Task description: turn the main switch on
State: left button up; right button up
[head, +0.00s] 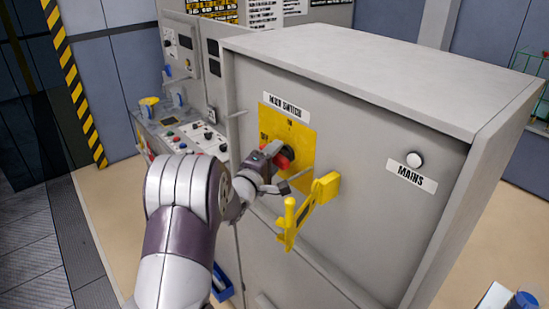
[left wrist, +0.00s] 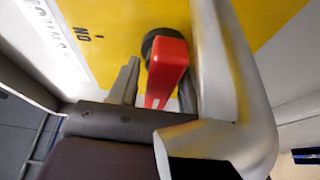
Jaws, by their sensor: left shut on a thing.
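The main switch's red handle (head: 284,158) sits on a yellow plate (head: 300,139) below the "MAIN SWITCH" label on the front of a grey cabinet. The plate bears "ON" at its top and "OFF" at its left. My left gripper (head: 274,164) is at the handle and partly hides it. In the left wrist view, the red handle (left wrist: 167,72) with its dark round base lies between the two fingers, which are shut on it. I cannot tell clearly which mark the handle points to. My right gripper is not in view.
A yellow lever-like part (head: 298,213) sticks out from the cabinet just right of and below the switch. A white lamp (head: 414,160) sits above the "MAINS" label, and a panel with buttons (head: 190,134) stands to the left. The cabinet top (head: 370,70) is clear.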

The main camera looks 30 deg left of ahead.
pick_arm(q)
jog(key=shift+a+f+m+t+b, duration=0.1)
jog(key=shift+f+m+t+b, duration=0.15)
jog(key=shift+m+b, duration=0.55)
jog(key=shift+a+f+m+t+b, duration=0.1)
jog(key=shift+m+t+b, duration=0.2)
jog(key=shift+b, duration=0.95)
jog(key=shift+c, duration=0.3)
jog(key=shift+r, duration=0.2)
jog(key=shift+c, duration=0.2)
jog(key=shift+r, duration=0.15)
